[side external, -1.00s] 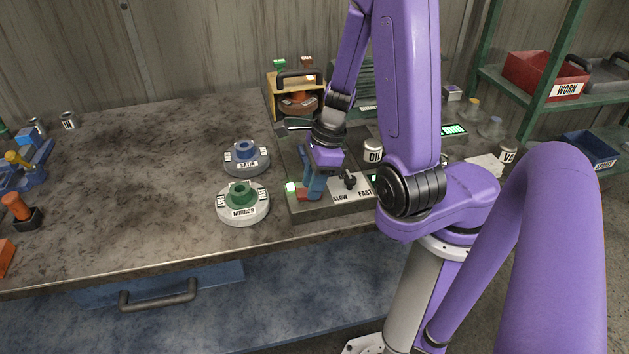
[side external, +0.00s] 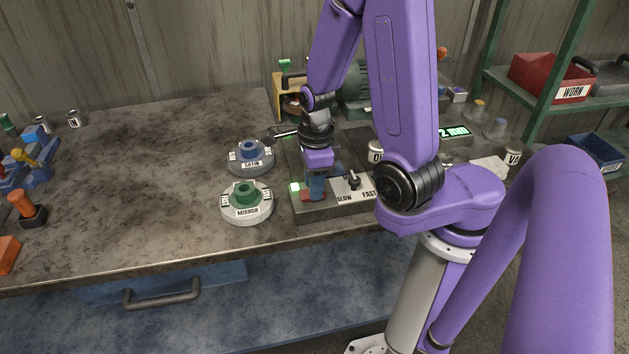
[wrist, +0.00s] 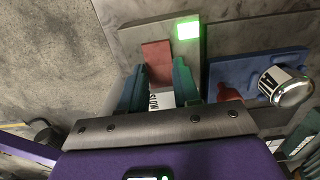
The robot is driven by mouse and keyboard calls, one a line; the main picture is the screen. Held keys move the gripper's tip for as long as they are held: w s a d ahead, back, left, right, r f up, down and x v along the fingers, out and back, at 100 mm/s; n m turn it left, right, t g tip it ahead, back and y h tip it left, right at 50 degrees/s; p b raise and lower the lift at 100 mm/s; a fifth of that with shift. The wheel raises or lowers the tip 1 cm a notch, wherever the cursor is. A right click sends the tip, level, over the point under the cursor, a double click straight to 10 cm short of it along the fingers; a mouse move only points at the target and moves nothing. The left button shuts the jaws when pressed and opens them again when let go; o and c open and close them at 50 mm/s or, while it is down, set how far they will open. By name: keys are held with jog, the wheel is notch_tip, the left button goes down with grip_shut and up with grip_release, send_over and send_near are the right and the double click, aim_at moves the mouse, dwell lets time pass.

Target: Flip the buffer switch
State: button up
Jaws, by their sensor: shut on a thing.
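The buffer's control panel (side external: 335,208) is a dark plate at the bench's front edge, with a dial (side external: 353,182) marked SLOW and FAST. A red switch (side external: 305,195) sits at its left end beside a lit green lamp (side external: 295,187). My gripper (side external: 314,196) points down at the switch. In the wrist view, the fingers of my gripper (wrist: 158,80) stand on either side of the red switch (wrist: 157,58), shut on it. The green lamp (wrist: 188,29) glows just beyond. The fingers hide part of the switch and the SLOW label.
Round pads marked SATIN (side external: 250,157) and MIRROR (side external: 246,203) lie left of the panel. The bench's left middle (side external: 140,190) is clear.

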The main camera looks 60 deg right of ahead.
jog(key=shift+s, duration=0.15)
jog(key=o, duration=1.1)
jog(key=shift+c, duration=0.2)
jog(key=shift+w+r, duration=0.2)
jog(key=shift+r, duration=0.35)
notch_tip(320, 180, up, 16)
jog(key=shift+s+d+r, duration=0.15)
jog(key=shift+s, duration=0.1)
